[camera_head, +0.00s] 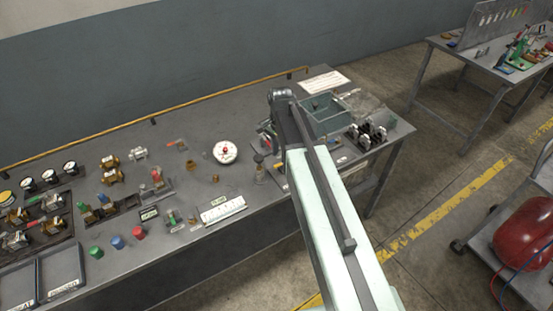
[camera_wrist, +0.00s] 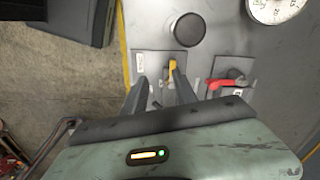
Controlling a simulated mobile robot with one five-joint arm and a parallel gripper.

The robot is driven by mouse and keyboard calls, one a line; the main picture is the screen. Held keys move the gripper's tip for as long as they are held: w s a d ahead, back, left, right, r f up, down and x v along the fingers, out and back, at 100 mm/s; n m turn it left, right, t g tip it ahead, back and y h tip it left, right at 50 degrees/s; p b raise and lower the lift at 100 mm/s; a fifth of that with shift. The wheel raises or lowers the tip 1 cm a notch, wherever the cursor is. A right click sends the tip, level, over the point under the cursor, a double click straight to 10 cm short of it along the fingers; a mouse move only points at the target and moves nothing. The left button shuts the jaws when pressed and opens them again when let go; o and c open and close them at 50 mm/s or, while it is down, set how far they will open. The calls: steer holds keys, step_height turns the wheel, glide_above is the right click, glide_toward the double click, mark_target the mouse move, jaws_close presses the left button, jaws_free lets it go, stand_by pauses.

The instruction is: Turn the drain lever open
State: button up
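In the wrist view, a yellow lever (camera_wrist: 173,72) sits on a small grey plate fixed to a panel, and a red lever (camera_wrist: 222,83) sits on a plate to its right. I cannot tell from the pictures which of them is the drain lever. My gripper (camera_wrist: 159,76) is open, with its two dark fingers apart. The yellow lever shows close by the right fingertip; I cannot tell whether they touch. A round black knob (camera_wrist: 188,29) is above the yellow lever.
A white dial gauge (camera_wrist: 276,8) is at the upper right of the wrist view. In the head view, the grey bench (camera_head: 250,200) holds a white round gauge (camera_head: 225,152), a grey-green bin (camera_head: 322,118) and several fittings. A red tank (camera_head: 527,232) stands on a cart at right.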

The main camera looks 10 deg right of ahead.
mark_target(278, 165)
steer(key=w+f+m+b, duration=0.1)
steer(key=f+b, duration=0.1)
steer(key=f+m+b, duration=0.1)
steer(key=f+b, duration=0.2)
steer(key=w+f+m+b, duration=0.1)
steer(key=f+b, duration=0.1)
steer(key=b, duration=0.1)
steer(key=shift+w+f, duration=0.3)
steer(key=shift+r, duration=0.1)
